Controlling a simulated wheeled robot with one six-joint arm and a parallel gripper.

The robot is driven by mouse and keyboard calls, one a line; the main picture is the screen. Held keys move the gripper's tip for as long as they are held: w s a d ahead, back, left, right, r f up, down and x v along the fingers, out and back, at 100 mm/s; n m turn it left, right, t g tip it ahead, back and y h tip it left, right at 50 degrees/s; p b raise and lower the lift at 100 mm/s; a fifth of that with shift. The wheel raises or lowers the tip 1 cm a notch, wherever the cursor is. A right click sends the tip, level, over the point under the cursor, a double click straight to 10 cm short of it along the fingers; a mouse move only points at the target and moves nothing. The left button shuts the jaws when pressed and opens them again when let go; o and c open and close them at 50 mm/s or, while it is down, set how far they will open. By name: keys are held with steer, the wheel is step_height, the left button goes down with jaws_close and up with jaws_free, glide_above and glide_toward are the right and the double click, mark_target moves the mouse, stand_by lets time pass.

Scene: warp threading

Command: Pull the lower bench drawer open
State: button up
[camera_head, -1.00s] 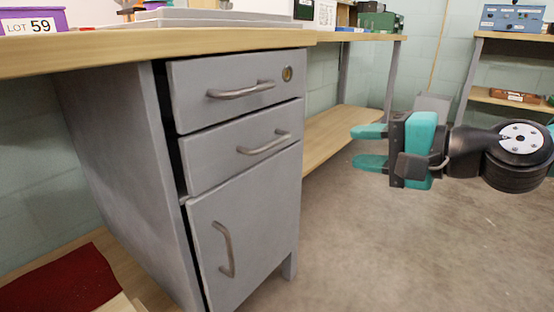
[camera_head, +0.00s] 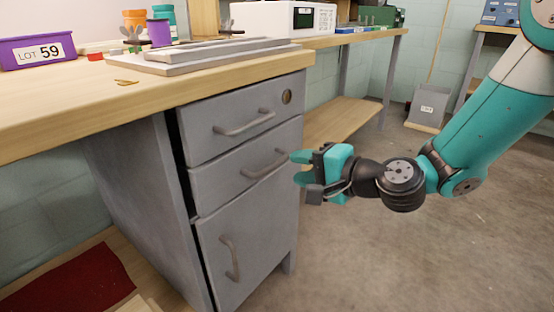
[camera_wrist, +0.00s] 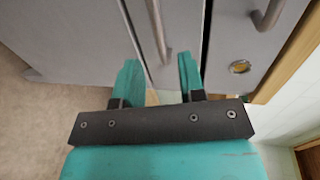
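The grey bench cabinet has an upper drawer (camera_head: 228,122) with a lock, a lower drawer (camera_head: 235,178) below it and a door (camera_head: 255,235) at the bottom. The lower drawer's bar handle (camera_head: 262,166) shows in the wrist view (camera_wrist: 158,28) as a bar running between the lines of my fingers. My gripper (camera_head: 298,169) is open, its teal fingers apart, close to the right end of that handle. In the wrist view my gripper (camera_wrist: 160,72) has the handle's near end about level with the fingertips. Whether they touch, I cannot tell.
The wooden bench top (camera_head: 60,110) overhangs the cabinet and carries a purple bin (camera_head: 38,52) and grey plates (camera_head: 205,52). The upper drawer's handle (camera_head: 245,122) sits just above. A dark red mat (camera_head: 70,280) lies low at left. The floor (camera_head: 420,240) at right is clear.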

mark_target(279, 163)
steer(key=x, duration=0.6)
steer(key=shift+w+a, duration=0.2)
steer(key=shift+a, duration=0.05)
steer(key=shift+c, duration=0.2)
jaws_close()
